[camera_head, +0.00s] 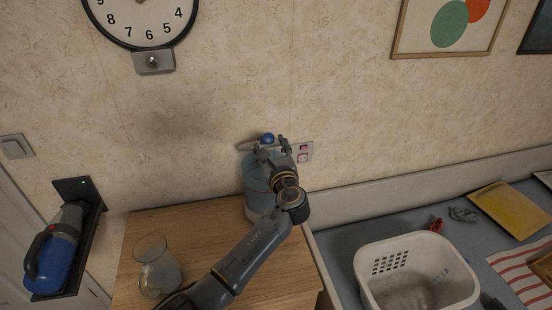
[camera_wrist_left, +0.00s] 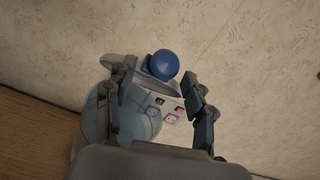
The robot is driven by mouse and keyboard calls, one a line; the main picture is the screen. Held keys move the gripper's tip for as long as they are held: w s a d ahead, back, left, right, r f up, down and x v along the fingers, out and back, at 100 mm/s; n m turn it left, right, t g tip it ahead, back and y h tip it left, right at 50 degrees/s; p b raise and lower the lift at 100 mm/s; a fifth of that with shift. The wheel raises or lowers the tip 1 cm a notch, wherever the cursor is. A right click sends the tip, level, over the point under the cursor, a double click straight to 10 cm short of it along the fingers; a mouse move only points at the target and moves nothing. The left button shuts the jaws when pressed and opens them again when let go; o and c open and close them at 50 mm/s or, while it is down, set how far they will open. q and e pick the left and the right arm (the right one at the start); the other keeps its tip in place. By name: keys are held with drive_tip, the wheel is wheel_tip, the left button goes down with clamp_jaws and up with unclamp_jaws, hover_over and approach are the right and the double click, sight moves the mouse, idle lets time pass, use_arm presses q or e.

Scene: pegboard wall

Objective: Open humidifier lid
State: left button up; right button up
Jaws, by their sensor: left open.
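The humidifier (camera_head: 255,180) stands at the back of the wooden cabinet top, against the wall. Its body is translucent blue with a pale base. A round blue knob (camera_head: 267,138) shows at the top, with a pale lid part (camera_head: 245,146) beside it. My left gripper (camera_head: 270,147) is over the humidifier's top, partly hiding it. In the left wrist view the gripper (camera_wrist_left: 161,80) is open, and the blue knob (camera_wrist_left: 164,65) appears between and just beyond the fingertips. I cannot tell whether the fingers touch it. The humidifier body (camera_wrist_left: 105,118) is partly behind the left finger. My right gripper is out of view.
A glass pitcher (camera_head: 157,268) stands at the front left of the wooden top (camera_head: 195,222). A wall outlet (camera_head: 304,152) is just right of the gripper. A white basket (camera_head: 412,248) sits on the grey counter to the right. A handheld vacuum (camera_head: 55,250) hangs at left.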

use_arm(q)
drive_tip(key=v, duration=1.1)
drive_tip(key=shift+d+r, duration=0.1)
